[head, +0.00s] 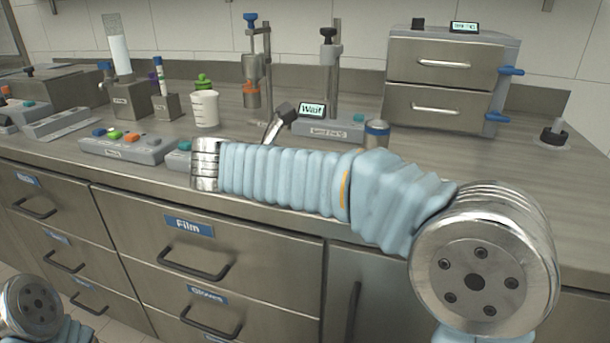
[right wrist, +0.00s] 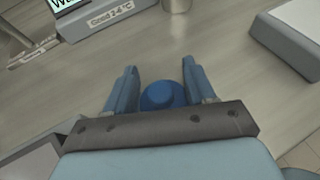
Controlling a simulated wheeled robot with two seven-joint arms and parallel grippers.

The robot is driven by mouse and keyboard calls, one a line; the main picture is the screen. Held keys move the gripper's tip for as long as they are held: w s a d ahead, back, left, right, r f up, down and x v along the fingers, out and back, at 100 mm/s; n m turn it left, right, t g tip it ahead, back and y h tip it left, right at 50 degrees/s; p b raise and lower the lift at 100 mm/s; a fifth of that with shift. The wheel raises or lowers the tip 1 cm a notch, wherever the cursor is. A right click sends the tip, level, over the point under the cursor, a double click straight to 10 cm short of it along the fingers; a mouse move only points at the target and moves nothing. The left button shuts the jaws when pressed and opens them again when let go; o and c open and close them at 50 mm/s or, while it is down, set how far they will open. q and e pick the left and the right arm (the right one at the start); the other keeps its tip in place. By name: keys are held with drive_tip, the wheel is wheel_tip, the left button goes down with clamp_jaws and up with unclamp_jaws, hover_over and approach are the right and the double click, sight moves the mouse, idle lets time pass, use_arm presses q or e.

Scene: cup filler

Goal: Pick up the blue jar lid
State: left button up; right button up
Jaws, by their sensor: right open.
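The blue jar lid (right wrist: 163,96) is a round blue piece on the grey counter in the right wrist view. My right gripper (right wrist: 159,66) is open, with one blue finger on each side of the lid. The lid's near part is hidden by the gripper's dark body, and I cannot tell whether the fingers touch it. In the head view my right arm crosses in front of the counter, and neither its gripper nor the lid can be made out there. My left gripper is out of view.
A metal cup (head: 377,134) stands behind my right arm, near the label box (head: 330,130) with its "Wait" display (head: 312,110). A drawer unit (head: 452,80) stands at the back right. A button panel (head: 125,146) and white beaker (head: 204,110) are on the left.

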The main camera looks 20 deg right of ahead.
drive_tip(key=shift+w+d+f, duration=0.1)
drive_tip(key=shift+w+d, duration=0.05)
drive_tip(key=shift+d, duration=0.1)
drive_tip(key=shift+a+f, duration=0.1)
clamp_jaws()
